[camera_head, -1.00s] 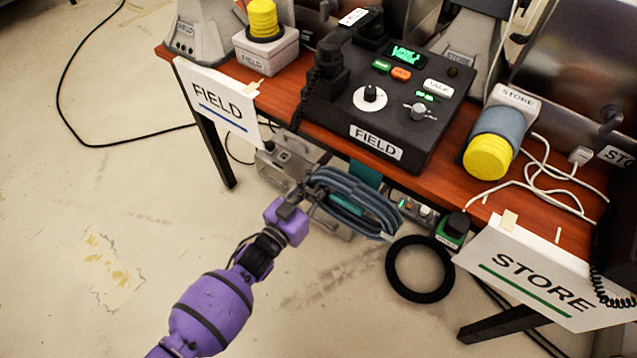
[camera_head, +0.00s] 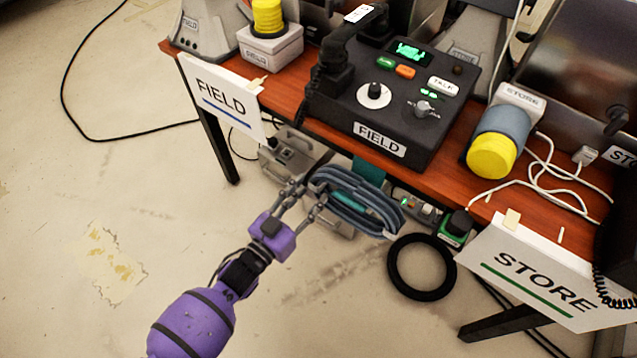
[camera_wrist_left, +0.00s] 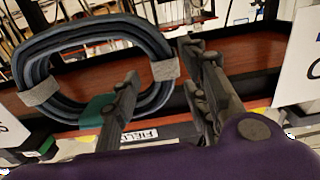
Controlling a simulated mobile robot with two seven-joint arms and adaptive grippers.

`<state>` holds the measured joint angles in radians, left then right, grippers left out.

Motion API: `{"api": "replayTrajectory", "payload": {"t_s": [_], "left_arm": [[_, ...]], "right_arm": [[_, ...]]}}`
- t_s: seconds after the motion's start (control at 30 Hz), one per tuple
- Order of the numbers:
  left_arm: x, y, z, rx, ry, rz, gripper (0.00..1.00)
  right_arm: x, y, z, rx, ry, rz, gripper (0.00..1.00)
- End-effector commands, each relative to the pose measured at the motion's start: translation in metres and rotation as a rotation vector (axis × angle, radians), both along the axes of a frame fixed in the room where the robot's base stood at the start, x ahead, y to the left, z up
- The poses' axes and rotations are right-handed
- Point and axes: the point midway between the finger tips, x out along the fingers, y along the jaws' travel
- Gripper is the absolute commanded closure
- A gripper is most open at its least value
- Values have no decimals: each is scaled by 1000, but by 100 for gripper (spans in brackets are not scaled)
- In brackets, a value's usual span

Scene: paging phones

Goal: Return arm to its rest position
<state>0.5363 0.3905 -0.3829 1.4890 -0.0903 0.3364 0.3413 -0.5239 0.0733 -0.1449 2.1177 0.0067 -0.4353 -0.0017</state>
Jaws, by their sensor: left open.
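My left gripper (camera_head: 300,204) is purple with grey fingers, in the head view, in front of the table's near edge. Its fingers are spread and nothing is between them. The open fingers also show in the left wrist view (camera_wrist_left: 165,100). A coiled blue-grey cable (camera_head: 355,205) hangs on a teal hook (camera_head: 368,172) at the table's front edge, just right of the fingertips. In the left wrist view the coil (camera_wrist_left: 95,65) sits behind and left of the fingers. I cannot tell whether a finger touches it. My right gripper is not in view.
The wooden table (camera_head: 290,95) carries a black FIELD phone console (camera_head: 395,110), a yellow-capped STORE unit (camera_head: 490,158) and white cables. FIELD (camera_head: 225,100) and STORE (camera_head: 535,275) signs hang at its front. A black ring (camera_head: 421,268) is below.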

Motion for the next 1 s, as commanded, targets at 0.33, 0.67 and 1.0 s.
{"api": "replayTrajectory", "payload": {"t_s": [0.33, 0.67, 1.0], "left_arm": [[-48, 34, 1, -2, 0, 0, 59], [-53, 37, 2, -3, -3, -1, 59], [-53, 47, -17, 160, 101, 98, 59]], "right_arm": [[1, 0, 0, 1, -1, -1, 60], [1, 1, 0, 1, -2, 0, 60], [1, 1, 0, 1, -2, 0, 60]]}}
